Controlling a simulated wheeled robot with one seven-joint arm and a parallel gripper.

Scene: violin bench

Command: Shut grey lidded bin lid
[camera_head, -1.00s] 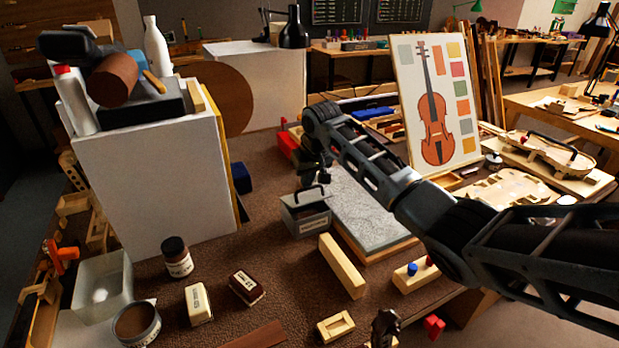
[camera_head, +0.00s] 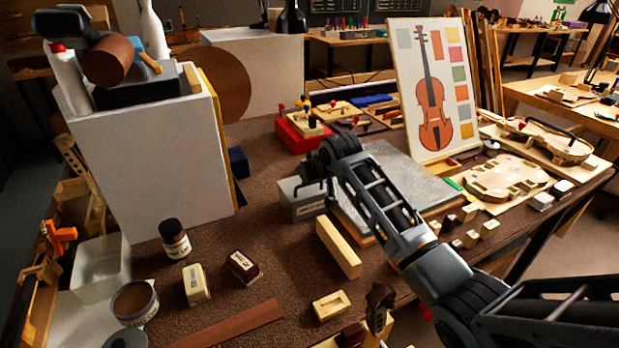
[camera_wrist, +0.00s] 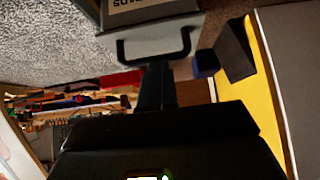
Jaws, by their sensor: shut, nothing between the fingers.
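The grey lidded bin (camera_head: 298,205) stands on the brown bench top, left of the grey slab. In the head view, my wrist and gripper (camera_head: 322,182) are over its right side and hide part of its lid. The wrist view shows the bin's labelled front, its grey lid (camera_wrist: 152,42) and the lid's black handle (camera_wrist: 124,50). The lid appears to lie down on the bin, but I cannot tell if it is fully seated. My gripper (camera_wrist: 157,68) is shut and empty, its fingertips close at the handle. Whether they touch is unclear.
The grey slab (camera_head: 405,190) lies right of the bin. A wooden block (camera_head: 338,248) lies in front, and a red tray (camera_head: 300,132) stands behind. A tall white box (camera_head: 150,165) rises to the left. Bare bench lies between this box and the bin.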

